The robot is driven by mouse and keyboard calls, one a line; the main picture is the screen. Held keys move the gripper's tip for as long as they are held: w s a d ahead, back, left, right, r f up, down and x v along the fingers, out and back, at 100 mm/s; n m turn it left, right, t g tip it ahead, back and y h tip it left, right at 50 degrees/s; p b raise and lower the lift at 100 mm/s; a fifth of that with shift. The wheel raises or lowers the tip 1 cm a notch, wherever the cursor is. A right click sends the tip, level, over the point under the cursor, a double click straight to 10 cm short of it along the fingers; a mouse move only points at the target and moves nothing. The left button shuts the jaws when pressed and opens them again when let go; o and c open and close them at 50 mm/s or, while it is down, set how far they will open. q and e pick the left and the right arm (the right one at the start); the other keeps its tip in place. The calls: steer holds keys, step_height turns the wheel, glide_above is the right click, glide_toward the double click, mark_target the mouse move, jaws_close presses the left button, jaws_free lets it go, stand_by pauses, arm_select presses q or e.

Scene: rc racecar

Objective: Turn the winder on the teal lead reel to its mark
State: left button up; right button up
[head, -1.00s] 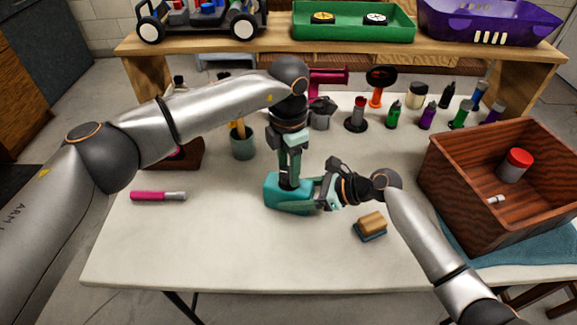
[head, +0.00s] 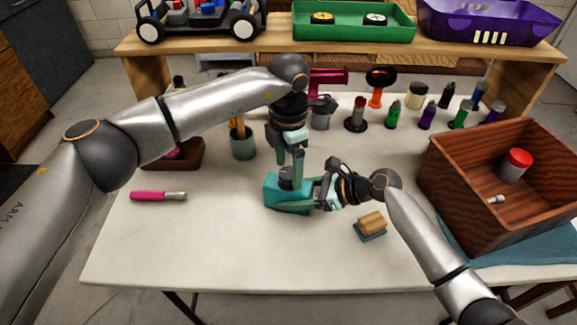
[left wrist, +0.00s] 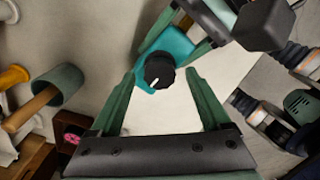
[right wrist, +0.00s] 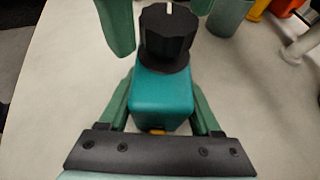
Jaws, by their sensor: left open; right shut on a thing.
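The teal lead reel (head: 283,194) stands on the table, with a black ribbed winder (left wrist: 160,68) on its top. A white line on the winder points to the lower left in the left wrist view and away from my right gripper in the right wrist view. I cannot make out a mark on the body. My right gripper (right wrist: 160,98) is shut on the reel's teal body (right wrist: 160,100) from the right side. My left gripper (head: 291,172) points down over the winder, open, its fingers apart on either side; I cannot tell whether they touch it.
A pink-handled tool (head: 158,196) lies to the left. A sponge-topped block (head: 371,224) lies to the right, near a wooden crate (head: 470,205). A teal cup (head: 243,147) and several bottles stand behind. The front of the table is clear.

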mark_target(288, 173)
arm_select(q)
step_height(288, 173, up, 12)
steer(key=shift+f, duration=0.25)
stand_by(0.3)
arm_select(e)
steer(key=o, duration=1.3)
steer(key=shift+o, duration=0.2)
steer(key=v, duration=1.2)
